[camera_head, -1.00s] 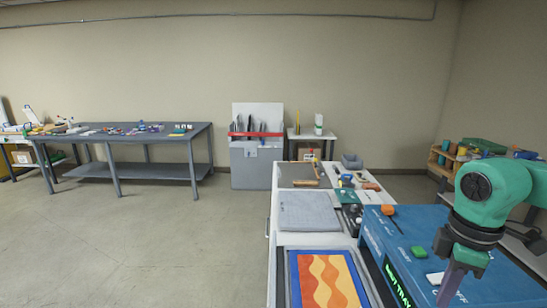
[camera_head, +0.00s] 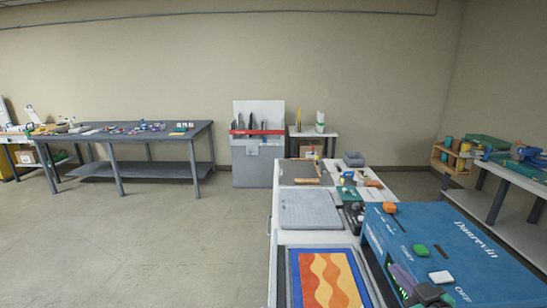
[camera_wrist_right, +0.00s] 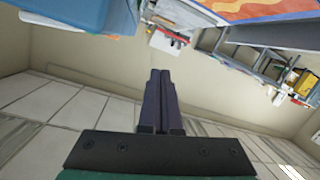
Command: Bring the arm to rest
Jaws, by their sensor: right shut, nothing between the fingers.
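My right gripper (camera_head: 399,272) is low in the head view, in front of the blue laminator (camera_head: 465,235). Only its purple fingers and part of its dark body show there, at the bottom edge. In the right wrist view the two fingers (camera_wrist_right: 160,74) lie side by side, shut with nothing between them. The rest of the right arm is out of the head view. My left gripper is in neither view.
A patterned orange and blue sheet (camera_head: 328,280) lies on the white bench left of the laminator. A grey board (camera_head: 308,210) is behind it. A grey table (camera_head: 130,137) stands at the far left. The floor (camera_head: 150,245) between is clear.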

